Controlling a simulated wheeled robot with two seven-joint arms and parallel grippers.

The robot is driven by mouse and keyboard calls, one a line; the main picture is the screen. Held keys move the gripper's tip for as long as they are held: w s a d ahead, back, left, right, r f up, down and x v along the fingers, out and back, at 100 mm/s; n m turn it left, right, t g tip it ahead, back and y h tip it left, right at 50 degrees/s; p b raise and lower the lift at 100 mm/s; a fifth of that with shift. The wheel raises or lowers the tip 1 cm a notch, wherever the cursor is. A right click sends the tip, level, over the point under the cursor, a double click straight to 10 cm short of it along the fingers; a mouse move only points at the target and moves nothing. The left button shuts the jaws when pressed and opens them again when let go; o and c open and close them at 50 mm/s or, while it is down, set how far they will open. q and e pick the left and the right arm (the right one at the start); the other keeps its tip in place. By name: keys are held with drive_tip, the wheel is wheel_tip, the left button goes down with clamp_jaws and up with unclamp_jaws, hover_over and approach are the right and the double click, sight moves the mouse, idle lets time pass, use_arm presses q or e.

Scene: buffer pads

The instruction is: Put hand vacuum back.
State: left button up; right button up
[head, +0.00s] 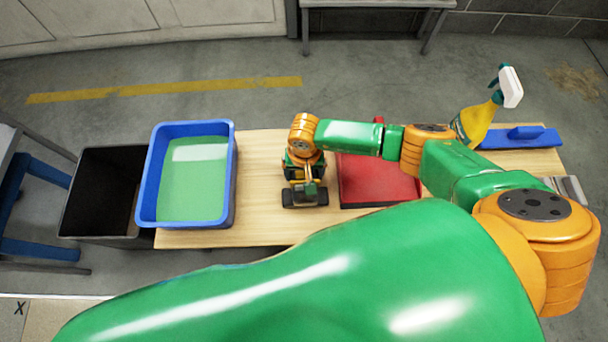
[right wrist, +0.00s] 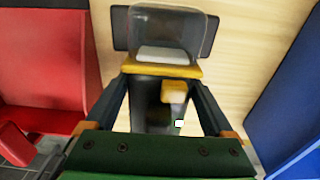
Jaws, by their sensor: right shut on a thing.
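My right gripper (head: 304,178) is over the middle of the wooden table and shut on the hand vacuum. In the right wrist view my fingers (right wrist: 163,88) lie along both sides of the hand vacuum (right wrist: 150,71), which has a dark body, yellow trim and a clear front cup. In the head view the gripper and wrist partly cover it. A dark bar (head: 305,198) shows at its near end; I cannot tell whether it touches the table. My left gripper is not in view.
A blue tub (head: 229,207) with a green inside stands at the table's left end, beside a black bin (head: 85,205). A red tray-like object (head: 378,182) lies close right. A yellow spray bottle (head: 474,124) and a blue handled pad (head: 520,138) are at right. Bare wood (head: 258,190) lies between tub and gripper.

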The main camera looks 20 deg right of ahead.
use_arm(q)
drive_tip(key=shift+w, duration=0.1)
use_arm(e)
drive_tip(key=shift+f, duration=0.15)
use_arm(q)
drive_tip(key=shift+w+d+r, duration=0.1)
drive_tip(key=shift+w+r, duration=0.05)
use_arm(e)
drive_tip(key=shift+f, duration=0.15)
drive_tip(key=o, duration=1.2)
drive_tip(key=shift+c, duration=0.2)
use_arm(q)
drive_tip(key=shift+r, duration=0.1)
use_arm(e)
drive_tip(key=shift+r, duration=0.25)
wheel_tip(320, 180, up, 11)
drive_tip(key=p, duration=0.4)
drive_tip(key=shift+s+a, duration=0.1)
drive_tip(key=shift+s, duration=0.05)
use_arm(q)
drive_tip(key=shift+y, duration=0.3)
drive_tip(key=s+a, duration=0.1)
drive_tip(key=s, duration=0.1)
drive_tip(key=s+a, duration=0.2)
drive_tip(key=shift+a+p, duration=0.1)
drive_tip(key=shift+p, duration=0.2)
use_arm(e)
drive_tip(key=shift+r, duration=0.4)
